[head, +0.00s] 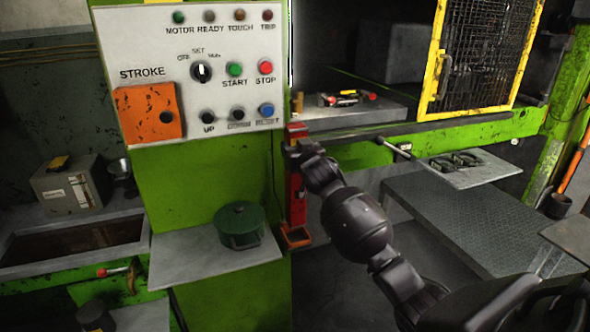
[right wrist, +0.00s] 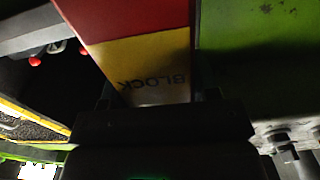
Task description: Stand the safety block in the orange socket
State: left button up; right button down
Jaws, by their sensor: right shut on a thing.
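The red safety block (head: 297,203) stands roughly upright against the right edge of the green press column in the head view. My right gripper (head: 300,150) is shut on its upper part. In the right wrist view the block (right wrist: 140,55) shows red and yellow faces with upside-down "BLOCK" lettering, between the fingers (right wrist: 155,98). The orange socket (head: 296,240) sits low on the column, directly below the block. The block's lower end appears at or just above the socket; I cannot tell whether it is inside. My left gripper is out of view.
A control panel (head: 200,95) with an orange plate (head: 148,112) is on the column. A green lidded pot (head: 240,225) stands on a shelf (head: 190,262) left of the socket. A yellow-framed mesh guard (head: 480,55) hangs at upper right, above a grey step (head: 460,225).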

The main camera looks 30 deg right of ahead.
notch_tip(320, 180, down, 6)
dwell(0.7)
jog(key=shift+w+f, duration=0.1)
jog(key=shift+f, duration=0.05)
jog(key=shift+c, duration=1.8)
grip_release()
jog(key=shift+f, duration=0.2)
jog(key=v, duration=1.2)
jog(key=s+a+f+n+g+y, duration=0.1)
jog(key=s+a+f, duration=0.3)
jog(key=s+f, duration=0.4)
jog(key=s+a+f+n+g+y, duration=0.1)
jog(key=s+a+f+g, duration=0.2)
jog(key=s+f, duration=0.6)
jog(key=s+a+f+n+g+y, duration=0.1)
jog(key=s+a+f, duration=0.5)
jog(key=s+f, duration=0.3)
jog(key=shift+s+a+n+g+y, duration=0.3)
jog(key=shift+s+a+g+y, duration=0.1)
jog(key=shift+s, duration=0.25)
